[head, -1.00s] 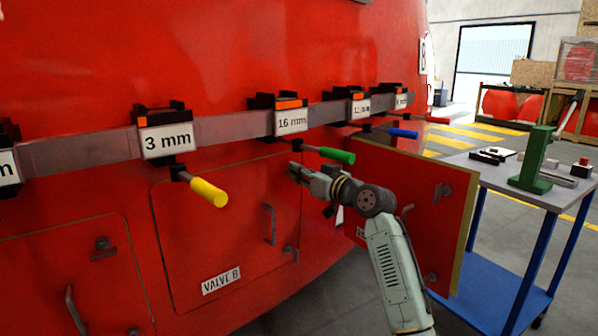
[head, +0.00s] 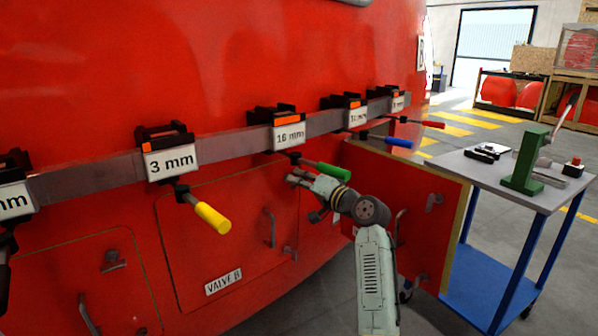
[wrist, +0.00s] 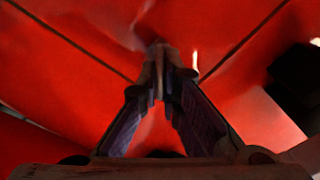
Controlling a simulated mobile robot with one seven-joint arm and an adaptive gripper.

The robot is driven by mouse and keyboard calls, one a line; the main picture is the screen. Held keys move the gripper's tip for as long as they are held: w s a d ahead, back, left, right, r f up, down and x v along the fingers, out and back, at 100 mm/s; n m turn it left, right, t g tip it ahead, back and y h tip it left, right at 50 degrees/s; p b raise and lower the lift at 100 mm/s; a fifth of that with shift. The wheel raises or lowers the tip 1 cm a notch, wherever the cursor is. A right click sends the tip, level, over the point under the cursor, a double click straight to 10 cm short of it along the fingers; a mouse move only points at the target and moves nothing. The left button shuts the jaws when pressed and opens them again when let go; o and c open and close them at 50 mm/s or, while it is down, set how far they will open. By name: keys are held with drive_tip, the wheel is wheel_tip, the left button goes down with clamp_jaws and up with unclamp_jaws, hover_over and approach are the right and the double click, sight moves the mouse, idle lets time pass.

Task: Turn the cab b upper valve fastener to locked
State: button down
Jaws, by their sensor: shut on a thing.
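The red VALVE B hatch (head: 222,240) is flush in the red nosecone, with a grey pull handle (head: 270,228) and a small grey lower fastener (head: 290,253) on its right side. My gripper (head: 292,179) is at the hatch's upper right corner, just below the green handle. In the wrist view my gripper's fingers (wrist: 160,85) converge on a small dark piece at the red panel. This looks like the upper valve fastener, but the fingers mostly hide it, and I cannot tell which way it is turned.
Tool handles hang from the grey rail (head: 220,145): yellow (head: 212,217), green (head: 333,172) close above my gripper, blue (head: 398,143) and red (head: 433,124). An open red door (head: 410,215) stands close right of my arm. A blue-legged work table (head: 475,168) is beyond it.

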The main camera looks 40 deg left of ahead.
drive_tip(key=m+p, duration=0.3)
drive_tip(key=m, duration=0.1)
drive_tip(key=shift+w+m, duration=0.15)
drive_tip(key=shift+m, duration=0.15)
drive_tip(key=shift+d+f+m+p, duration=0.1)
drive_tip(key=shift+f+m+p, duration=0.15)
drive_tip(key=shift+m+p, duration=0.95)
drive_tip(key=shift+m, duration=0.4)
drive_tip(key=c, duration=1.8)
unclamp_jaws()
drive_tip(key=shift+f, duration=0.1)
drive_tip(key=v, duration=1.2)
